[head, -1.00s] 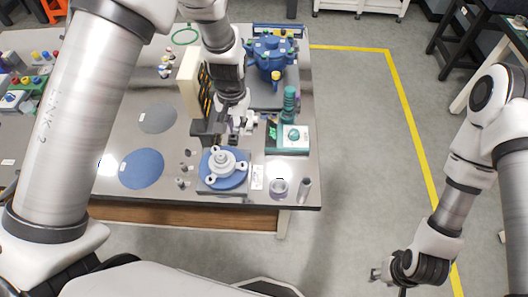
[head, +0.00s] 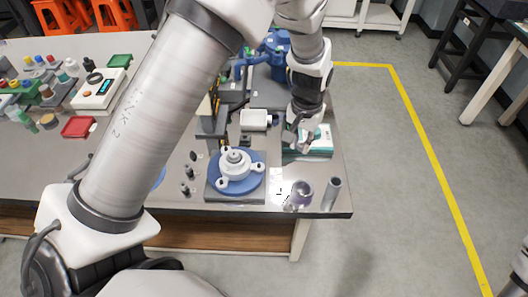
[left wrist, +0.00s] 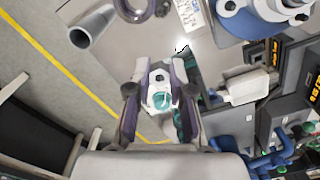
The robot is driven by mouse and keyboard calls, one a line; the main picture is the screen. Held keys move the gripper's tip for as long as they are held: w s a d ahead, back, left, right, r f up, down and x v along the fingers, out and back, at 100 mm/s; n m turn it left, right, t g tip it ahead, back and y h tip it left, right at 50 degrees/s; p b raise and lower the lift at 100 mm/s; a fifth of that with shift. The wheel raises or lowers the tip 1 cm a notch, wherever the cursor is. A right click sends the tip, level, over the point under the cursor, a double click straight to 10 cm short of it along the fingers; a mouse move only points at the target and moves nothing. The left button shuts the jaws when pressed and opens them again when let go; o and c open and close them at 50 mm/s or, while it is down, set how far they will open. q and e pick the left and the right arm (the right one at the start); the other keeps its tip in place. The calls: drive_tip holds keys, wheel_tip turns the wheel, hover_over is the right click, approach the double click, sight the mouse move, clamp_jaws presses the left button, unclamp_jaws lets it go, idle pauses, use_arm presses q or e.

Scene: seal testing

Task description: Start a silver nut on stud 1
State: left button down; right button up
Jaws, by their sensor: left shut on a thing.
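The white flange part (head: 235,162) with several lobes sits on a blue disc (head: 252,184) on a square plate near the table's front edge. The blue disc also shows at the top right in the left wrist view (left wrist: 235,22). I cannot tell which stud is stud 1. My left gripper (head: 296,143) is right of the flange and apart from it, over the teal and white device (head: 322,138). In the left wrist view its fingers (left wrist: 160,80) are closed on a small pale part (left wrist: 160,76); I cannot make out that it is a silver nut.
A silver ring (head: 300,192) and a silver cylinder (head: 331,193) stand right of the flange. Small grey pieces (head: 187,172) stand left of it. A white box-shaped part (head: 257,120) lies behind it. Blue equipment (head: 277,45) is at the back.

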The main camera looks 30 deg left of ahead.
use_arm(q)
wheel_tip(320, 180, down, 4)
drive_tip(key=a+n+b, duration=0.3)
drive_tip(key=n, duration=0.1)
use_arm(e)
drive_tip(key=shift+o, duration=0.5)
wheel_tip(320, 180, down, 5)
drive_tip(key=shift+f, duration=0.1)
use_arm(q)
wheel_tip(320, 180, up, 2)
drive_tip(key=n+p, duration=0.5)
drive_tip(key=n, duration=0.9)
hover_over(261, 168)
use_arm(e)
wheel_tip(261, 168, up, 6)
drive_tip(key=f, duration=0.1)
use_arm(q)
wheel_tip(261, 168, down, 5)
drive_tip(key=b, duration=0.3)
drive_tip(key=shift+a+r, duration=0.1)
drive_tip(key=n+b, duration=0.3)
drive_tip(key=n, duration=0.1)
drive_tip(key=shift+w, duration=0.2)
drive_tip(key=n+b, duration=0.2)
drive_tip(key=n, duration=0.4)
drive_tip(key=shift+a, duration=0.1)
drive_tip(key=shift+r+n, duration=0.2)
drive_tip(key=shift+n, duration=0.8)
use_arm(e)
wheel_tip(261, 168, down, 8)
